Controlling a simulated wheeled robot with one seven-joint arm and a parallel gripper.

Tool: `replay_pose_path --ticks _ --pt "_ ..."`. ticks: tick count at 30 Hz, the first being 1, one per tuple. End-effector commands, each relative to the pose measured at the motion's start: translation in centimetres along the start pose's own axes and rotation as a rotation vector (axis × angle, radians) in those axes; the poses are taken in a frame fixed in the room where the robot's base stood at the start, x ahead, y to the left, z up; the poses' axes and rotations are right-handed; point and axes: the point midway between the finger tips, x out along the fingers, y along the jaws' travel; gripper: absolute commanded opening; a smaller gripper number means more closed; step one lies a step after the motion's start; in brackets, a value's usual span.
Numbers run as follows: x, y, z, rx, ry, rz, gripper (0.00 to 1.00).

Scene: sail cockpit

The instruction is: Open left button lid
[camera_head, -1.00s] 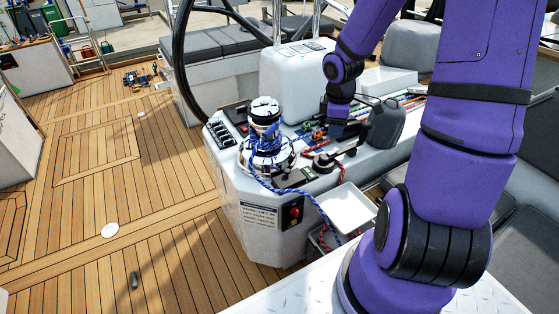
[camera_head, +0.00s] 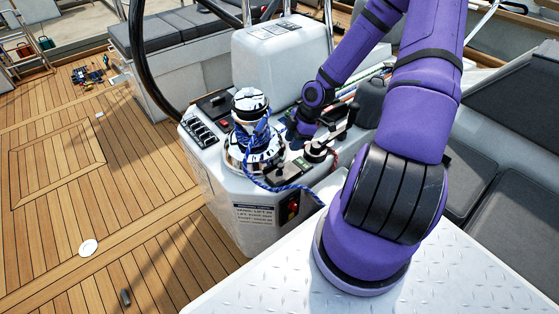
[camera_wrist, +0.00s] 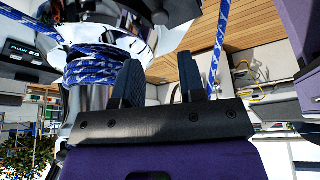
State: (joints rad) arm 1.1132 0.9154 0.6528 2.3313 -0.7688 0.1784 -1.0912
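A black round button (camera_head: 316,152) sits on the white console right of the chrome winch (camera_head: 248,105). The dark shapes left of it, at the end of my arm, are too small to tell apart, and I cannot make out the left button lid. My gripper (camera_wrist: 159,64) has its two dark fingers apart in the wrist view, with nothing seen between them. The winch, wound with blue rope (camera_wrist: 98,68), is close beyond the fingers. In the head view my gripper is low over the console, just right of the winch.
A row of switches (camera_head: 200,133) lies left of the winch. A red switch (camera_head: 291,209) and a label are on the console's front. Blue rope runs down from the winch across the console edge. The wooden deck (camera_head: 110,200) at the left is mostly clear.

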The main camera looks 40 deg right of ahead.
Motion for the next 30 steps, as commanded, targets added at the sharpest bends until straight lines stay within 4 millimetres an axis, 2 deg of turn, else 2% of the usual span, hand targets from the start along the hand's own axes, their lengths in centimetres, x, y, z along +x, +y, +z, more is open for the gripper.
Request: replay_pose_path --ticks 21,30 --pt "8.8 -0.1 0.0 0.0 -0.002 -0.003 0.37" --pt "10.1 -0.1 0.1 0.001 -0.003 -0.001 0.37"
